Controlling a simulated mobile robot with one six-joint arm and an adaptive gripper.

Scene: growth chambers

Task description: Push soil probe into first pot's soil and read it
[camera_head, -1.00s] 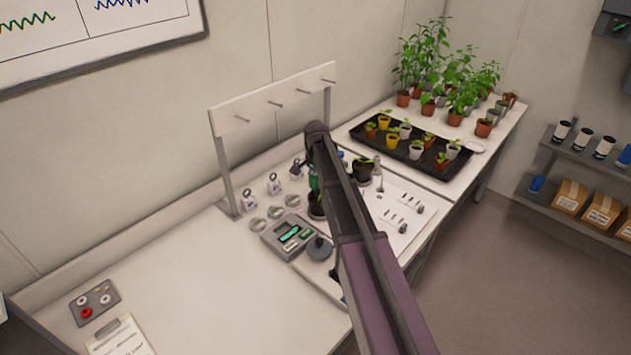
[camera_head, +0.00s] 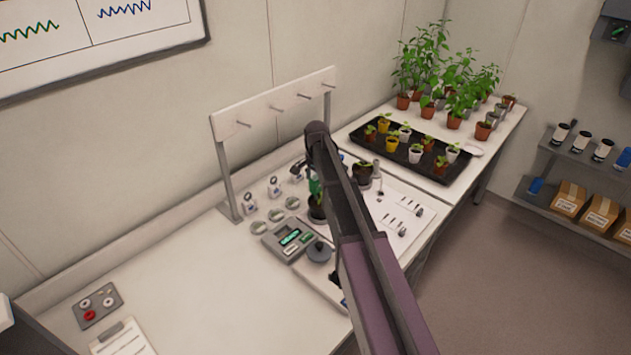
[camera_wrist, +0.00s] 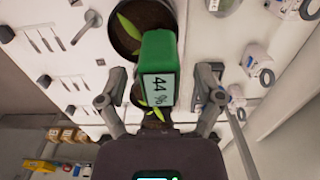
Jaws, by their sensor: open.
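The soil probe (camera_wrist: 160,48) is a green block whose white display (camera_wrist: 158,88) reads "44 %", seen upside down or tilted in the wrist view. It also shows as a green shape (camera_head: 315,187) over a dark pot (camera_head: 317,211) in the head view. Its tip is hidden, so I cannot see how deep it sits. My gripper (camera_wrist: 160,98) is open, with a finger on either side of the probe and gaps between. In the wrist view, a dark pot of soil with a leaf (camera_wrist: 126,38) is partly behind the probe. Another dark pot (camera_head: 362,171) stands farther right.
A grey box with green displays (camera_head: 286,239) and a dark round-lidded item (camera_head: 319,251) stand close by. A white peg rack (camera_head: 229,178) rises behind. A black seedling tray (camera_head: 442,176) is at right. The bench's left part is mostly clear.

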